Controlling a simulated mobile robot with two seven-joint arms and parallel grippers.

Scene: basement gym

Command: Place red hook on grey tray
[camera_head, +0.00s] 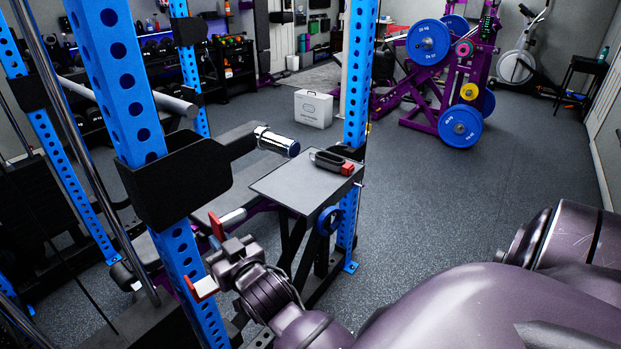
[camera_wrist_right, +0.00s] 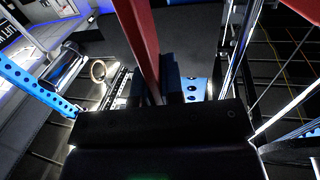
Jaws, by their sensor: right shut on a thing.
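The red hook (camera_head: 204,288) is in my right gripper (camera_head: 232,250), beside the blue upright at the lower left of the head view. Red parts show above and below the fingers; its middle is hidden by the gripper. In the right wrist view a long red bar (camera_wrist_right: 140,45) of it rises from the dark fingers. The grey tray (camera_head: 282,187) is a flat plate beyond and to the right of the gripper. The hook is apart from it. My left gripper is not in view.
A black clip-like thing with a red end (camera_head: 330,161) lies on the tray's far right part. A blue perforated upright (camera_head: 125,95) with a black bracket (camera_head: 175,185) stands close to my gripper. A chrome bar end (camera_head: 275,141) juts toward the tray. Open floor (camera_head: 440,200) lies right.

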